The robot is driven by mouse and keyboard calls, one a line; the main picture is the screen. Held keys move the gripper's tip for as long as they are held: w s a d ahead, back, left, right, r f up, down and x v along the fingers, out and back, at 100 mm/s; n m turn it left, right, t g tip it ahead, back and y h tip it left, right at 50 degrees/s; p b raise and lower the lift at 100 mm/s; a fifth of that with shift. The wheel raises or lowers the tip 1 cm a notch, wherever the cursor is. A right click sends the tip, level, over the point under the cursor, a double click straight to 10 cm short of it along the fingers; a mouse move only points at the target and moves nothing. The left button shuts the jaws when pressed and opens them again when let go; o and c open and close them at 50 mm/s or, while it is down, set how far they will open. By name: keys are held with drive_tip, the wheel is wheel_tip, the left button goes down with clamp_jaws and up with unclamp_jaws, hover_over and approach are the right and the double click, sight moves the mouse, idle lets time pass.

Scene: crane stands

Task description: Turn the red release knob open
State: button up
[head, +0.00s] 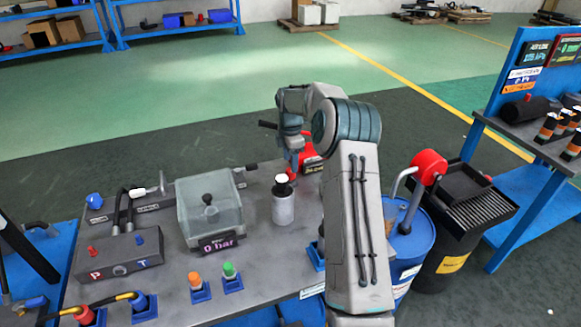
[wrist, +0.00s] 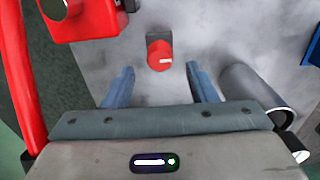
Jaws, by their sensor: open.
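The red release knob (wrist: 160,56) shows in the wrist view, upright on the grey bench top, with a short white mark on its face. My gripper (wrist: 160,76) is open, with one blue-grey finger on each side of the knob's near edge. The fingers are apart from the knob, with a gap on both sides. In the head view my gripper (head: 293,168) is low over the bench's far right part. I cannot make out the knob there; my arm and the things around it seem to hide it.
A red unit (wrist: 85,14) is at the wrist view's upper left, with a red bar at the left edge. A grey cylinder (wrist: 256,92) stands close to the right finger. In the head view, a white-topped canister (head: 283,205) and clear-covered box (head: 210,210) stand on the bench.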

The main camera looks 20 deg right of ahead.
drive_tip(key=shift+f, duration=1.75)
drive_tip(key=c, duration=1)
